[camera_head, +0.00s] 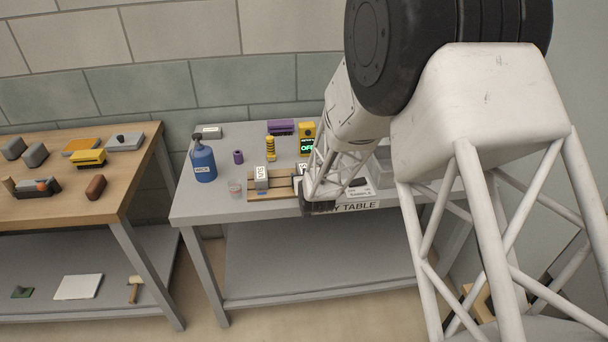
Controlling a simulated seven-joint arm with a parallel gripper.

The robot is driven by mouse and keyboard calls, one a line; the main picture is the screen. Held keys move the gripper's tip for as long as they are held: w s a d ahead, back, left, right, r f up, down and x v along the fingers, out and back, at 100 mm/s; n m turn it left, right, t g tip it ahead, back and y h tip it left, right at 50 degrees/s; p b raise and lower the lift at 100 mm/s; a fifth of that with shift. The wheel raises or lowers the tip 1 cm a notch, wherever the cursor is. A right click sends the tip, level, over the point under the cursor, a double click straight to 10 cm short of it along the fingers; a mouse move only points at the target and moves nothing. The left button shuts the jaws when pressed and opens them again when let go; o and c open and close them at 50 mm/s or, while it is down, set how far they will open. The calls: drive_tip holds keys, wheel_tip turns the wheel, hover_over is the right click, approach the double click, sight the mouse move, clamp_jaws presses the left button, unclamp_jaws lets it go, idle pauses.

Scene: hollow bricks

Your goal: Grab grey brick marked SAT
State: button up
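A small pale grey brick (262,182) with dark lettering on top stands on a wooden rack (253,196) on the grey table. The lettering is too small to read for sure. A second pale block (301,167), also lettered, shows beside my arm and is partly hidden by it. I cannot tell which one is marked SAT. My gripper (318,208) is a dark shape at the end of my arm, over the table's front edge and right of the first brick. Its fingers are not clear, and my arm hides the rack's right part.
A blue bottle (203,164), purple cylinder (238,157), small cup (235,188), yellow stack (270,149), purple block (281,127) and yellow display device (307,136) surround the rack. A wooden bench (60,212) with several bricks and tools stands left, across a gap.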

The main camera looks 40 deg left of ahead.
drive_tip(key=shift+w+a+f, duration=0.15)
drive_tip(key=shift+w+a, duration=0.1)
drive_tip(key=shift+c, duration=0.2)
idle(0.3)
drive_tip(key=c, duration=1.1)
drive_tip(key=shift+c, duration=0.2)
drive_tip(key=shift+r, duration=0.2)
drive_tip(key=shift+r, duration=0.9)
drive_tip(key=shift+s+d+r, duration=0.2)
drive_tip(key=shift+r, duration=0.55)
drive_tip(key=s+d+r, duration=0.1)
drive_tip(key=s+d, duration=0.9)
drive_tip(key=d, duration=0.1)
drive_tip(key=shift+s+d+r, duration=0.15)
drive_tip(key=shift+d, duration=0.1)
